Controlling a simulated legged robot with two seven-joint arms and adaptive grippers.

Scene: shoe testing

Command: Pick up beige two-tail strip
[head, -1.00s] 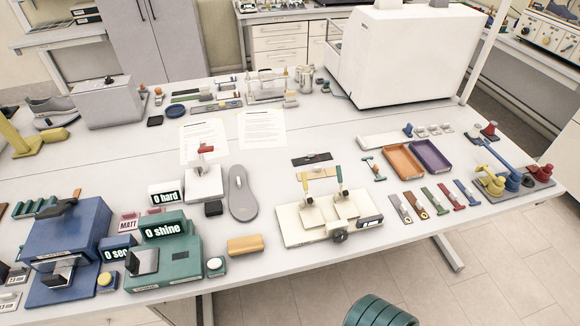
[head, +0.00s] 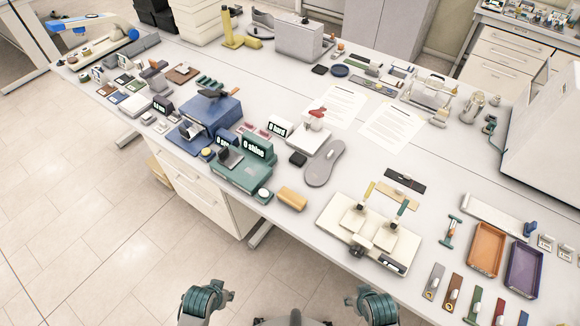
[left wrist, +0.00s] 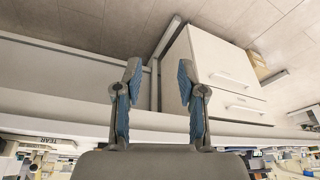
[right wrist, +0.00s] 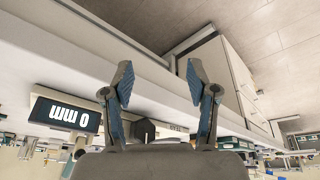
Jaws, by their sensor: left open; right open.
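A thin beige strip (head: 397,196) lies flat on the white table, just behind the cream two-lever fixture (head: 369,232) and in front of a black strip (head: 405,180). It is small here, and I cannot make out its two tails. My left gripper (left wrist: 158,70) is open and empty in the left wrist view, with floor and a drawer unit beyond its fingers. My right gripper (right wrist: 158,72) is open and empty in the right wrist view. Both arms show at the bottom of the head view, in front of the table and well apart from the strip.
Right of the fixture lie an orange tray (head: 487,249), a purple tray (head: 523,268) and several coloured strips. Left of it are a tan block (head: 292,198), a grey insole (head: 325,163), a green shine meter (head: 243,172) and a blue device (head: 210,115). Floor is open in front.

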